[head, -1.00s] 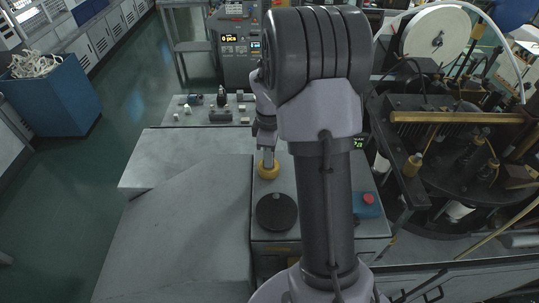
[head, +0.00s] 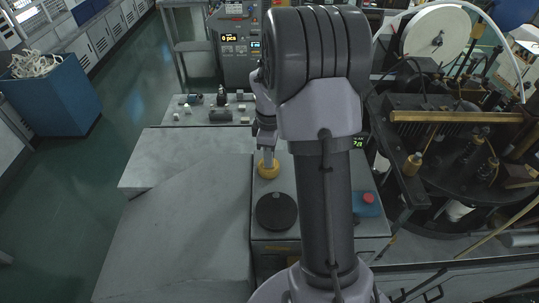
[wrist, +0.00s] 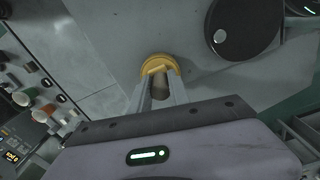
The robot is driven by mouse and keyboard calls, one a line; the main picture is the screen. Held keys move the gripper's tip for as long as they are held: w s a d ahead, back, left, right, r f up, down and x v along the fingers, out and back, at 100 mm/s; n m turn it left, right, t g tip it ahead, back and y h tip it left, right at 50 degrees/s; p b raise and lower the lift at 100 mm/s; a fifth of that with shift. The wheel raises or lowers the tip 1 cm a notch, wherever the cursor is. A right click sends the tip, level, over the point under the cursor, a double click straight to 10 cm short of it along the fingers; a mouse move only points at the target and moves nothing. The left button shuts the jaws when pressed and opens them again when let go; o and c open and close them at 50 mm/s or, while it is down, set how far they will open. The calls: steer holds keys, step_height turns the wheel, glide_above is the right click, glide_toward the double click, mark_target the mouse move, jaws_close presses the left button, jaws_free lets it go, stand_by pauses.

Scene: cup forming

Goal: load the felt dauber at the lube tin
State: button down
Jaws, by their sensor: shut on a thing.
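My gripper (head: 267,158) points down at a yellow round thing (head: 268,170), apparently the lube tin, on the grey cabinet top. The yellow round thing also shows in the wrist view (wrist: 160,62), just beyond my fingertips. In the wrist view, my gripper (wrist: 161,78) is shut on a short tan-brown cylinder (wrist: 160,89), apparently the felt dauber. The dauber's far end is hidden against the yellow thing, so I cannot tell how deep it reaches or whether it carries lube.
A black round disc (head: 276,212) lies in front of the yellow thing on the cabinet. A red button on a blue box (head: 367,203) is to the right. Small fittings stand on a panel (head: 212,110) behind. A dark machine (head: 440,150) fills the right. A grey bench (head: 190,215) lies bare at left.

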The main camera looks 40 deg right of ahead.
steer(key=shift+r+p, duration=3.05)
steer(key=shift+r, duration=0.5)
steer(key=shift+f, duration=0.1)
